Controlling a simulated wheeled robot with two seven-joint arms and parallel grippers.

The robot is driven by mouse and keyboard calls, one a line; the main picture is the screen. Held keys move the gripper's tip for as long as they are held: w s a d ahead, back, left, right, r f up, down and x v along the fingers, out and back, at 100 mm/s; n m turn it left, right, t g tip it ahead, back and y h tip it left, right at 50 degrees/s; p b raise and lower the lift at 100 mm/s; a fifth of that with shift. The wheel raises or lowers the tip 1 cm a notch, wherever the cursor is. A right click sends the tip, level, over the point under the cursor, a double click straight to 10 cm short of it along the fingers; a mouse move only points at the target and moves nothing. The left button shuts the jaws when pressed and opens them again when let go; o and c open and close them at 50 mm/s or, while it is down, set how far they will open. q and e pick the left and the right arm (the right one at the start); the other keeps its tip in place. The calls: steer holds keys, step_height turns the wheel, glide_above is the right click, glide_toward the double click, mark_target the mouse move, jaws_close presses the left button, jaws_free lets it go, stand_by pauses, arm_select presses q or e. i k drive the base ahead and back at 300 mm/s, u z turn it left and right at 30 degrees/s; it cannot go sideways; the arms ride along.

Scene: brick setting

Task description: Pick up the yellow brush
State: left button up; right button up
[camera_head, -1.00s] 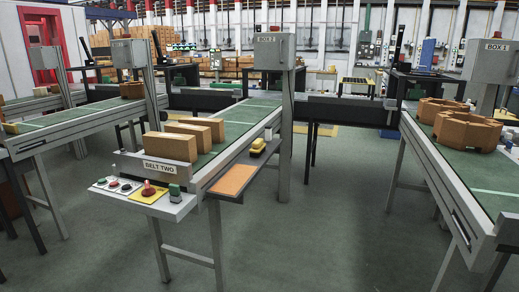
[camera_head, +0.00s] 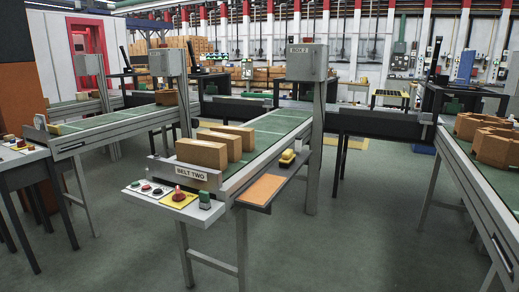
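A small yellow object (camera_head: 287,157), which looks like the yellow brush, lies on the narrow side shelf along the right of the belt marked BELT TWO. It is too small to make out bristles or a handle. A little grey or white item sits just behind it on the same shelf. Neither of my grippers shows in the head view.
An orange pad (camera_head: 262,189) covers the shelf's near end. A control panel (camera_head: 173,201) with buttons fronts belt two (camera_head: 262,147), which carries several bricks (camera_head: 202,153). A grey post (camera_head: 313,130) stands right of the shelf. Open floor (camera_head: 350,235) lies ahead and right.

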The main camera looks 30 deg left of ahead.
mark_target(288, 158)
steer(key=u, duration=0.3)
steer(key=i, duration=1.9)
